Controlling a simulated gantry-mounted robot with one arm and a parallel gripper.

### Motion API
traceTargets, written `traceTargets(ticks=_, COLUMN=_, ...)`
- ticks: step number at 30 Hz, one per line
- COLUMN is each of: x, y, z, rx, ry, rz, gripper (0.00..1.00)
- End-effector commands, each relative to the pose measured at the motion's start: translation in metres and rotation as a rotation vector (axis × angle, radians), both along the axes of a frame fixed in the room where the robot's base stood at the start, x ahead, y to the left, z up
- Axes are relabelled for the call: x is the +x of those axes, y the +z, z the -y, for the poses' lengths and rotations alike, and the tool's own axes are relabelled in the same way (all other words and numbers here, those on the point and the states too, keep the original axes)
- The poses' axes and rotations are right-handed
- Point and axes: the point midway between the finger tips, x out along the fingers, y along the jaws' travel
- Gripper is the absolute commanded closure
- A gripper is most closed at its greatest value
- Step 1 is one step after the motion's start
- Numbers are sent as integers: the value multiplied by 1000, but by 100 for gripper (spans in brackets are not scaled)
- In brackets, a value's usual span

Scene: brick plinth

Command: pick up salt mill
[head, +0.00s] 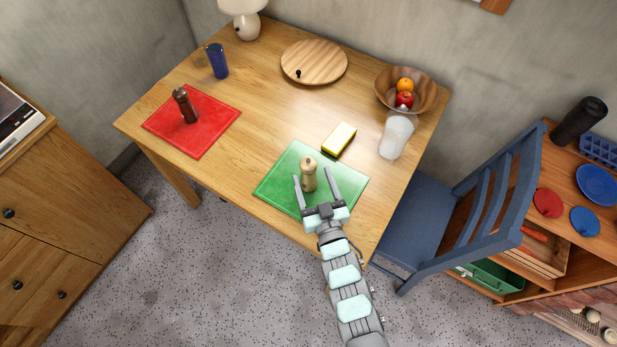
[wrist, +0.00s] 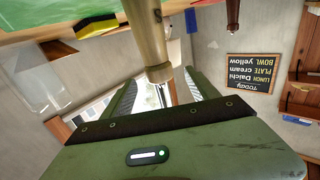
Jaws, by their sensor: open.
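The salt mill (head: 308,174), pale cream with a rounded knob, stands upright on the green mat (head: 345,186) near the table's front edge. My gripper (head: 312,175) is open, with one finger on each side of the mill and a gap visible at both sides. In the wrist view, the picture is upside down and the cream mill (wrist: 147,35) hangs from the top with its knob between my two fingers (wrist: 165,90). Its base is cut off there. Contact with the fingers is not visible.
A yellow sponge (head: 339,139) lies just behind the green mat. A translucent cup (head: 395,137) and a fruit bowl (head: 427,79) are to the right. A dark brown mill (head: 185,106) stands on a red mat (head: 212,128) at left. The table middle is clear.

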Motion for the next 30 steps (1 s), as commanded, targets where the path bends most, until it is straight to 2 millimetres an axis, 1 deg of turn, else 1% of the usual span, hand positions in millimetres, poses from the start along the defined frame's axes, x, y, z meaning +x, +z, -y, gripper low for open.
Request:
traceTargets(ticks=2, x=7, y=0, z=-1, rx=0, ry=0, rz=-1, gripper=31)
traceTargets(ticks=6, x=27, y=3, z=-7, rx=1, ry=2, rz=3, gripper=31)
traceTargets(ticks=9, x=40, y=0, z=-9, rx=0, ry=-1, rz=0, gripper=31)
traceTargets(ticks=12, x=48, y=0, z=-12, rx=1, ry=0, rz=2, gripper=31)
traceTargets(ticks=20, x=51, y=0, z=-12, rx=1, ry=-1, rz=2, gripper=31)
traceTargets(ticks=30, x=50, y=0, z=-12, rx=1, ry=-1, rz=2, gripper=58)
